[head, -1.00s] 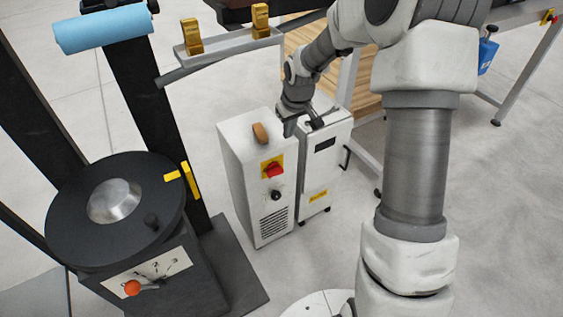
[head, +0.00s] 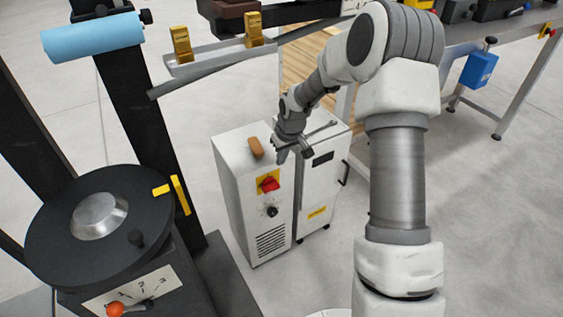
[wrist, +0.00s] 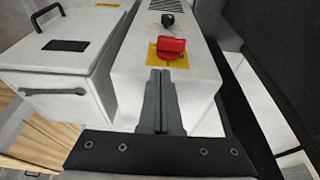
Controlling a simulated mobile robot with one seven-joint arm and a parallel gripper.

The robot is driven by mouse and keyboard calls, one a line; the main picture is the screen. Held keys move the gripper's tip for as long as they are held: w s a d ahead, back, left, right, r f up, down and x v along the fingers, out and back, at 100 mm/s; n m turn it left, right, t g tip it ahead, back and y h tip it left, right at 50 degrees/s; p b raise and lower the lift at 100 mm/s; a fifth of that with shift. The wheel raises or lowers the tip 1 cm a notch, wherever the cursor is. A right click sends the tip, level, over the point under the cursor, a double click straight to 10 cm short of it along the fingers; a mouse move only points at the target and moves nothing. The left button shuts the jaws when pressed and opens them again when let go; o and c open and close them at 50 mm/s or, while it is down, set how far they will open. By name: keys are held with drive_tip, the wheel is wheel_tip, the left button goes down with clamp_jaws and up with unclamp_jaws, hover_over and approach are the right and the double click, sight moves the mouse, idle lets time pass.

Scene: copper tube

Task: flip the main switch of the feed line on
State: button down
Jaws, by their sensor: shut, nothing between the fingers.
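The red rotary switch on a yellow plate (head: 268,183) is on the front of a narrow white cabinet (head: 238,190). The red switch also shows in the wrist view (wrist: 171,47), just beyond my fingertips. My gripper (head: 281,156) is above and slightly right of the switch in the head view. In the wrist view my gripper (wrist: 161,75) is shut and empty, its tips close to the switch. I cannot tell whether they touch it. A black knob (head: 271,211) sits below the switch.
A second white cabinet (head: 322,185) with a black handle stands close on the right. A tan object (head: 256,147) lies on top of the narrow cabinet. A black machine with a round plate (head: 60,225) stands at the left. A metal rail with gold blocks (head: 215,59) is behind.

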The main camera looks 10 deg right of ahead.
sight(277, 183)
drive_tip(key=b+x, duration=0.1)
drive_tip(key=x, duration=0.2)
drive_tip(key=b+x, duration=0.1)
drive_tip(key=x, duration=0.3)
drive_tip(key=s+b+x, duration=0.1)
drive_tip(key=x, duration=0.3)
drive_tip(key=shift+d+f, duration=0.1)
drive_tip(key=shift+d, duration=0.05)
